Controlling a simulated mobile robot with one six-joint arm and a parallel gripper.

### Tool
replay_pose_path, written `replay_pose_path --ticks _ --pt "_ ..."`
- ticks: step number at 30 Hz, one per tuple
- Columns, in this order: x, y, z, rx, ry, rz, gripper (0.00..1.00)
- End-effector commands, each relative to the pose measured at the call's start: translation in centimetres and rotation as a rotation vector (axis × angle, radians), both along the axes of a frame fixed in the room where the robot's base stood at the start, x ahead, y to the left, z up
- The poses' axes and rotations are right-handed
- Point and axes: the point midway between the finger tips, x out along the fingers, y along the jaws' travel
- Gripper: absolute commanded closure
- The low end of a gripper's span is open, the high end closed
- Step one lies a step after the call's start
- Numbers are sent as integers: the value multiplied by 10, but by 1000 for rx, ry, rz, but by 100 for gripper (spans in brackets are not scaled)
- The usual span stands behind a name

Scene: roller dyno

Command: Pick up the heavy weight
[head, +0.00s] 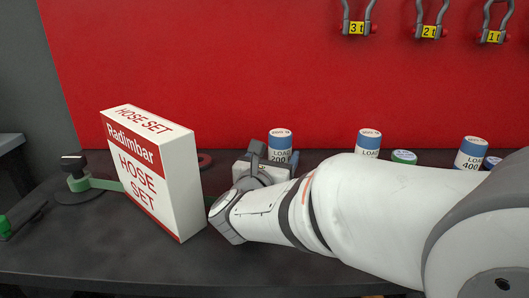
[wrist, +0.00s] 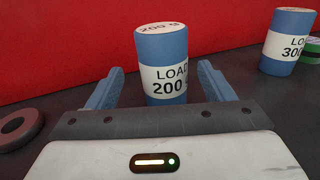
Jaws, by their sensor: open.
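Three blue cylinder weights with white labels stand in a row along the red wall. The one marked LOAD 200 (head: 281,143) is at the left, its lower part hidden behind my gripper (head: 255,165). The middle one (head: 368,143) is partly hidden by my arm; the wrist view shows it marked 300 (wrist: 287,42). The one marked LOAD 400 (head: 471,153) is at the right, its base hidden by my arm. In the wrist view my gripper (wrist: 160,88) is open, with a blue finger on each side of the 200 weight (wrist: 164,62). Neither finger visibly touches it.
A Radimbar hose set box (head: 165,185) stands upright just left of my gripper. A green roll (head: 404,157) lies right of the middle weight. A dark ring (wrist: 18,131) lies left of my gripper. Shackles (head: 430,28) hang on the wall.

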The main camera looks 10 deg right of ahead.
Motion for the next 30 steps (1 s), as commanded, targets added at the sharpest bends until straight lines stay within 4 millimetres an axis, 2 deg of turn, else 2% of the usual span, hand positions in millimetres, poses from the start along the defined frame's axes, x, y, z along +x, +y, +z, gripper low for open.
replay_pose_path --ticks 5,13,22,30 --pt "11 -9 -1 1 1 -3 25" --pt "41 -29 0 -1 1 -3 25" --pt "45 -30 1 -1 1 1 25" --pt "45 -30 1 -1 1 0 47"
